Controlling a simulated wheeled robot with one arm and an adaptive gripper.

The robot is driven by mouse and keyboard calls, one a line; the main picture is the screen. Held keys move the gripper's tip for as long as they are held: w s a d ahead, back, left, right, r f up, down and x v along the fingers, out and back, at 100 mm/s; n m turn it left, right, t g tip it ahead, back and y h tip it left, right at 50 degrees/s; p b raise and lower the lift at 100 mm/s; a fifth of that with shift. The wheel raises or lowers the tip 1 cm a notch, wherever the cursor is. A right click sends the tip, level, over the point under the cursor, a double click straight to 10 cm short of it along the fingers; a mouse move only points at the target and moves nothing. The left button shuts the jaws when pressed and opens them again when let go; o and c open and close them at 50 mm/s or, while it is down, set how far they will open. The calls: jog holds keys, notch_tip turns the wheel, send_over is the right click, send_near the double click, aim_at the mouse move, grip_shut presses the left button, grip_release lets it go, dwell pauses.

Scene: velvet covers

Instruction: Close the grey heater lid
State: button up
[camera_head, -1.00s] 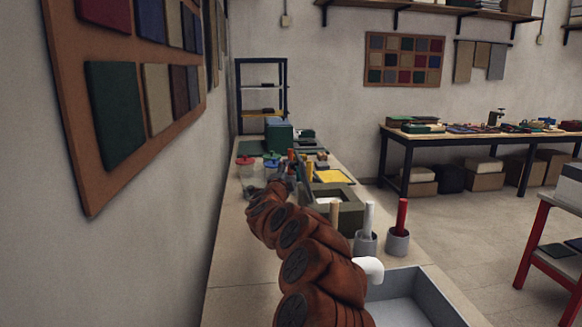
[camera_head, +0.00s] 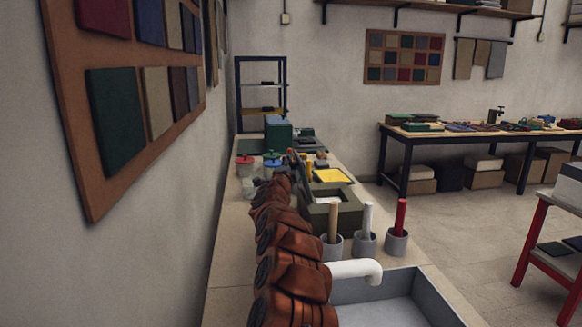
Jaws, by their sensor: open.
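A grey-green open-topped box (camera_head: 348,216), which looks like the heater, stands on the bench right of my arm. A pale surface shows inside its thick rim. My brown jointed arm runs along the bench to the left of the box. My gripper (camera_head: 297,162) is a small dark shape at the arm's far end, beyond the box's back left corner. It is open, with no held object visible. I cannot tell whether it touches anything.
Three grey cups with upright rods (camera_head: 365,240) stand in front of the box, near a grey sink basin (camera_head: 400,295) and white spout (camera_head: 355,269). Jars with red and green lids (camera_head: 245,167) stand left of my gripper. A yellow pad (camera_head: 333,175) lies behind the box. The wall closes the left side.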

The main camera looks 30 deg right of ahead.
jog(key=shift+c, duration=0.4)
grip_shut()
